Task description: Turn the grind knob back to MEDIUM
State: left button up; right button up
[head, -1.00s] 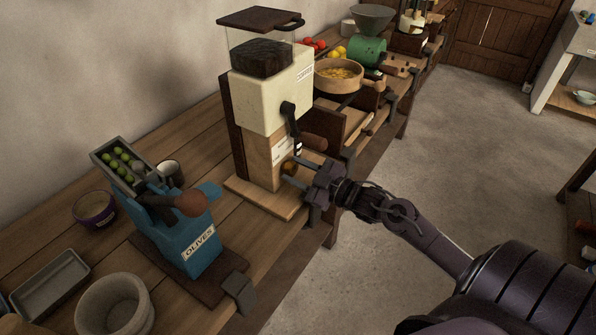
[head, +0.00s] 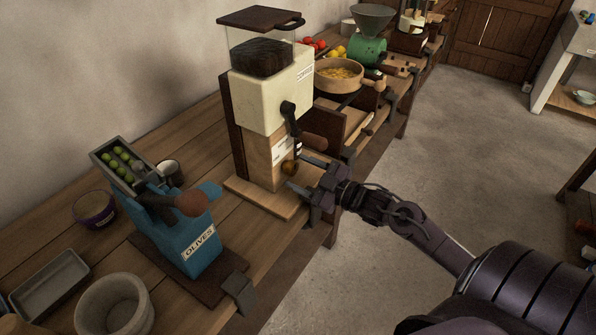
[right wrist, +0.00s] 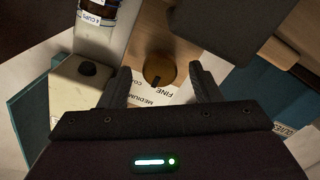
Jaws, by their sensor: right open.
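The grinder (head: 272,100) is cream over a wooden body and stands on the bench. Its round brass-brown grind knob (head: 289,168) is low on the front. In the right wrist view, the knob (right wrist: 158,69) has a dark pointer mark at its lower edge, facing the white label (right wrist: 150,92) with FINE, MEDIUM and a partly hidden CO... word. I cannot tell exactly which word it points at. My right gripper (head: 301,173) is open, its fingers either side of the knob's line and a little short of it, apparently not touching. My left gripper is out of view.
A blue olive press (head: 190,240) stands to the left. A wooden bowl (head: 338,78) and green mill (head: 367,52) are behind. The floor (head: 400,130) at right is open.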

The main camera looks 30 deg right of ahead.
jog(key=v, duration=0.6)
jog(key=shift+s, duration=0.15)
jog(key=shift+d, duration=0.1)
dwell(0.3)
